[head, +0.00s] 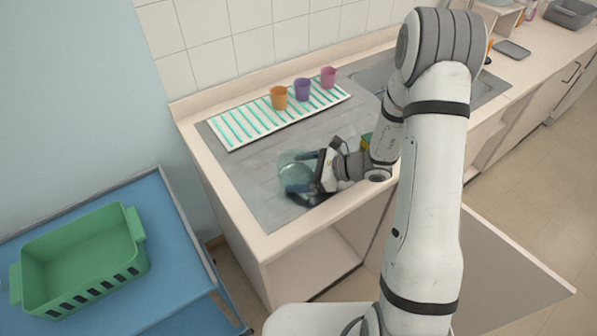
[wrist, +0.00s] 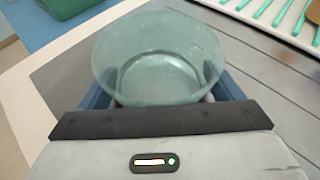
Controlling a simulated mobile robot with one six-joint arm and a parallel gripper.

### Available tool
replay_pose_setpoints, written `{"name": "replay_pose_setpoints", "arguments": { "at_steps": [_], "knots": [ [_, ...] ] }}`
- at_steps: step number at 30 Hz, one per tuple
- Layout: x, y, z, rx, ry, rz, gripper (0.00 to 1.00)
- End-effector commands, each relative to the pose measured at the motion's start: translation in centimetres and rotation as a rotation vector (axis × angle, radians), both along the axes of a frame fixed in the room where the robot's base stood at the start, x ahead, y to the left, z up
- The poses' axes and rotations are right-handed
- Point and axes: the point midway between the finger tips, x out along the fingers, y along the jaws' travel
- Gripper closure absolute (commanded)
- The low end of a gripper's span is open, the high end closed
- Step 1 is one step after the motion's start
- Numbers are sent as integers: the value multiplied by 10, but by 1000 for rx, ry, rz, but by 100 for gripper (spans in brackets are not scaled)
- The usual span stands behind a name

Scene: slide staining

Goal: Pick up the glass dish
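The glass dish (head: 293,174) is a clear, pale green round bowl, upright at the front left part of the grey worktop. It fills the upper middle of the wrist view (wrist: 158,62). My gripper (head: 299,172) reaches it from the right, with its two blue fingers apart on opposite sides of the dish. In the wrist view the dark finger pads show through the glass beneath the flared rim. I cannot tell whether the pads touch the glass. The dish's underside is hidden.
Orange (head: 279,98), purple (head: 302,90) and pink (head: 328,77) cups stand on a white, green-striped rack (head: 240,128) behind. A green basket (head: 85,245) sits on a blue cart (head: 165,235) at left. A yellow-green object (head: 366,140) is partly hidden behind my arm.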

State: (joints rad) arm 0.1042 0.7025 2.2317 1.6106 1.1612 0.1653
Motion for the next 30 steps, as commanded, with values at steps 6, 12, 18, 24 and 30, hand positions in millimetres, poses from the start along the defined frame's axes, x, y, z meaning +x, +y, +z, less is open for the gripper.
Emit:
{"name": "replay_pose_setpoints", "arguments": {
  "at_steps": [6, 12, 18, 24, 30],
  "knots": [
    [0, 0, 0, 0, 0, 0, 33],
    [0, 0, 1, 1, -1, 1, 42],
    [0, 1, 1, 1, -1, 1, 42],
    [0, 1, 7, 0, -3, 2, 42],
    [0, 1, 22, 0, -4, 2, 42]
  ]
}}
